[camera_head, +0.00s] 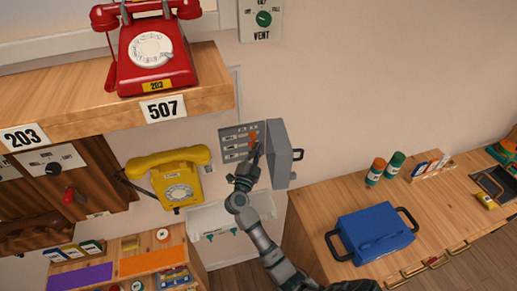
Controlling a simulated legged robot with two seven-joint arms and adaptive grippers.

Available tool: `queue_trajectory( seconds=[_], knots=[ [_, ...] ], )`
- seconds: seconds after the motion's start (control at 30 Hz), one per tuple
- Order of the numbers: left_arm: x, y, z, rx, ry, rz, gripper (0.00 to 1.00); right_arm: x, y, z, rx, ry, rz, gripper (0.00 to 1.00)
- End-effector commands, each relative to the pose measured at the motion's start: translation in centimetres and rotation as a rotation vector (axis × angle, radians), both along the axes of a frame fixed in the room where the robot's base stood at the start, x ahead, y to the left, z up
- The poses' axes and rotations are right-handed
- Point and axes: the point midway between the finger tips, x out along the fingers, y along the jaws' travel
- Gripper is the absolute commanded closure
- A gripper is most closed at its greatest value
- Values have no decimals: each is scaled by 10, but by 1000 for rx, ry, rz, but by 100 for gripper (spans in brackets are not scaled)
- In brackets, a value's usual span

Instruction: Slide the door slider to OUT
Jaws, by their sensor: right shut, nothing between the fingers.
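A grey wall panel (232,146) with several small labelled rows is in the middle of the head view. Its small lettering is too fine to read, and I cannot make out OUT. An orange piece (253,138) sits on the panel's right side; it may be the slider. The panel's grey cover (279,158) stands open to the right, with a dark handle. My right gripper (256,152) is shut and empty, reaching up from below. Its fingertips are at the orange piece's lower end; I cannot tell whether they touch. They hide part of the panel. My left gripper is out of view.
A yellow dial phone (178,180) hangs left of the panel. A red dial phone (152,52) stands on a wooden shelf (215,88) above. A blue case (375,233) lies on the right-hand counter (318,205). The wall right of the cover is clear.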

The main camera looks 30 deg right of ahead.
Motion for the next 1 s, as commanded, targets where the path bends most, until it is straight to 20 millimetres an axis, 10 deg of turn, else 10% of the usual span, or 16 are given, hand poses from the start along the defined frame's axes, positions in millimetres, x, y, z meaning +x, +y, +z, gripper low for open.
queue_trajectory(
  seconds=[1.0],
  knots=[
    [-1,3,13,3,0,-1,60,-7,54,-10,4,7,7,100]
  ],
)
